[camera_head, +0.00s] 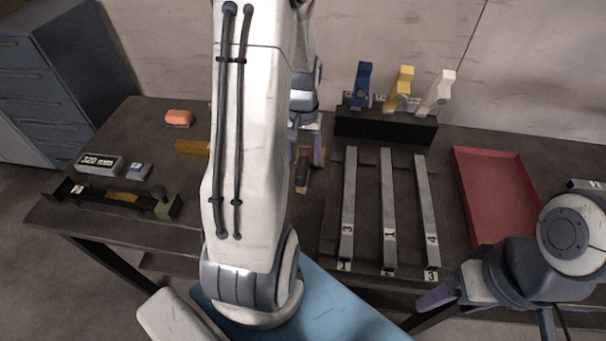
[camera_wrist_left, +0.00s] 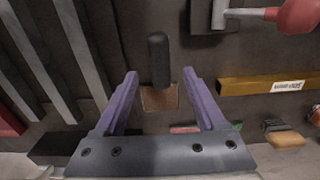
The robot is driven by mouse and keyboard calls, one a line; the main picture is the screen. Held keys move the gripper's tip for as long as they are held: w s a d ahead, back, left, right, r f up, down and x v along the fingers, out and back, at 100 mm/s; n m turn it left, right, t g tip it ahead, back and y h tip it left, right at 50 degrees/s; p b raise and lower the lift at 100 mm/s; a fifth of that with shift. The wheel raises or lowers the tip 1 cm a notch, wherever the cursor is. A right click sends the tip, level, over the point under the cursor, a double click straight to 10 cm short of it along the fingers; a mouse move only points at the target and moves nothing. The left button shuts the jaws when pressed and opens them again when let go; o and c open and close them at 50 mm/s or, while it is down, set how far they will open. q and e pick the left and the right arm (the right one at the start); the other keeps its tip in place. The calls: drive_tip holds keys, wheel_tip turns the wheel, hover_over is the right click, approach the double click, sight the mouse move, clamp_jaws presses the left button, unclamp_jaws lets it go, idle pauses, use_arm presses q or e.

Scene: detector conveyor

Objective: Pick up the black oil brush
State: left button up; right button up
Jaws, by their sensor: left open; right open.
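The black oil brush (camera_wrist_left: 158,55) lies on the dark table in the left wrist view, its black handle pointing up the picture and its brown bristle end (camera_wrist_left: 158,97) lower down. My left gripper (camera_wrist_left: 161,76) is open, with one purple finger on each side of the brush and visible gaps between; I cannot tell the height above it. In the head view, my left gripper (camera_head: 308,152) is partly hidden behind my arm, and part of the brush (camera_head: 302,179) shows just below it. My right gripper (camera_head: 438,296) is open and empty at the table's front right.
Several metal bars (camera_head: 388,210) lie right of the brush, before a black rack (camera_head: 385,127) with blue, yellow and white pieces. A red tray (camera_head: 493,190) lies at the right. A yellow bar (camera_wrist_left: 260,86), an orange object (camera_head: 178,118) and a black fixture (camera_head: 110,197) lie left.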

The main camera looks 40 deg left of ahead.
sight(302, 176)
use_arm(q)
drive_tip(key=f, duration=0.8)
drive_tip(key=shift+s+d+f+p, duration=0.1)
drive_tip(key=shift+s+p, duration=0.1)
drive_tip(key=shift+p, duration=0.2)
clamp_jaws()
